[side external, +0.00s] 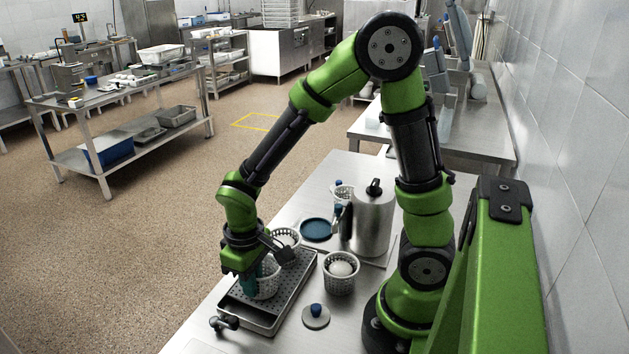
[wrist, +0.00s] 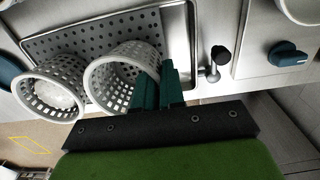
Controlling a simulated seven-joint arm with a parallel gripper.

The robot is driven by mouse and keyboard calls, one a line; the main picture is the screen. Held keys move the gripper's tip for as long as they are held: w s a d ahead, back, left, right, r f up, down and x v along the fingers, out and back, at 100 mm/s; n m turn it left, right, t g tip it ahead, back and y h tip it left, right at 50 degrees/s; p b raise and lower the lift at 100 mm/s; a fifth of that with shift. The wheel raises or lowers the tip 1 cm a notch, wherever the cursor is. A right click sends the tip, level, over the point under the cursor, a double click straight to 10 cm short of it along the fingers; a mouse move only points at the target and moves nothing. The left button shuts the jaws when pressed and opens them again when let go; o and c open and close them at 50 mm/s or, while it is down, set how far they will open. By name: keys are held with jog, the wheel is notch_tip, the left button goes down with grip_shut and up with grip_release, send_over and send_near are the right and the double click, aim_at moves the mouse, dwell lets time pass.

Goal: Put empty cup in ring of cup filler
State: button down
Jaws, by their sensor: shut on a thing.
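My gripper (side external: 252,284) points down over the perforated steel tray. Its teal fingers (wrist: 159,88) are shut on the wall of an empty white perforated cup (wrist: 122,75), one finger inside the opening and one outside. The cup also shows in the side view (side external: 268,287), partly behind the fingers. I cannot tell whether its base touches the tray. A second perforated cup (side external: 286,237) with white contents (wrist: 52,92) stands by the tray's far end. A steel cylinder (side external: 372,222) with a black top knob stands farther back, possibly the filler. I cannot make out its ring.
The tray (side external: 302,278) has a valve (side external: 224,323) at its near end. Another perforated cup with white contents (side external: 341,274) stands right of it. A pale disc with blue knob (side external: 316,316) lies nearer, a dark blue disc (side external: 316,229) farther back.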

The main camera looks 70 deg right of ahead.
jog(key=shift+r, duration=3.1)
jog(key=shift+r, duration=0.1)
notch_tip(320, 180, up, 6)
jog(key=r, duration=0.1)
jog(key=s+d+h, duration=0.1)
jog(key=s+d, duration=0.1)
jog(key=d, duration=2.2)
jog(key=shift+f, duration=7.3)
jog(key=shift+f, duration=0.6)
